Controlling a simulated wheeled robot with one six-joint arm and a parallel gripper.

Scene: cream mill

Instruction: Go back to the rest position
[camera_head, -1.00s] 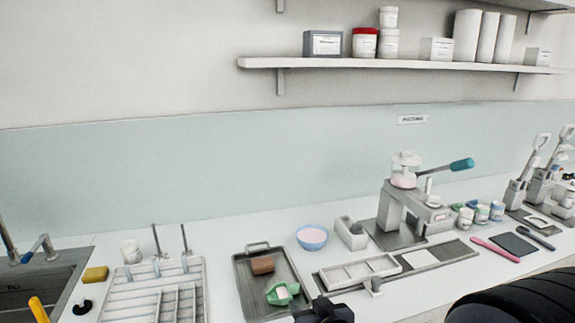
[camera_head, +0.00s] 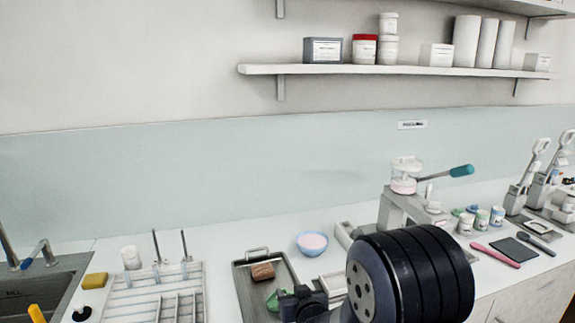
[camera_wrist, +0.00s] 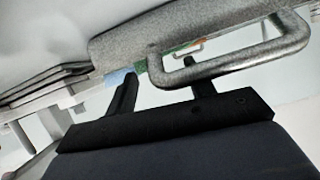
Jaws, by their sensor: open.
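My gripper (camera_head: 296,300) is at the bottom middle of the head view, by the right side of the dark grey tray (camera_head: 243,287). In the wrist view its two black fingers (camera_wrist: 160,82) stand apart with nothing seen held between them. A grey loop handle (camera_wrist: 290,45) crosses close in front of the right finger; I cannot tell if they touch. In the tray lie a brown block (camera_head: 262,271) and a green item (camera_head: 272,300), which is partly hidden by my gripper.
My dark arm hides much of the counter right of the tray. A pink-filled blue bowl (camera_head: 312,243) stands behind the tray. A lever press (camera_head: 404,190) is behind my arm. A slotted white rack (camera_head: 150,300) is left. A shelf (camera_head: 400,71) runs above.

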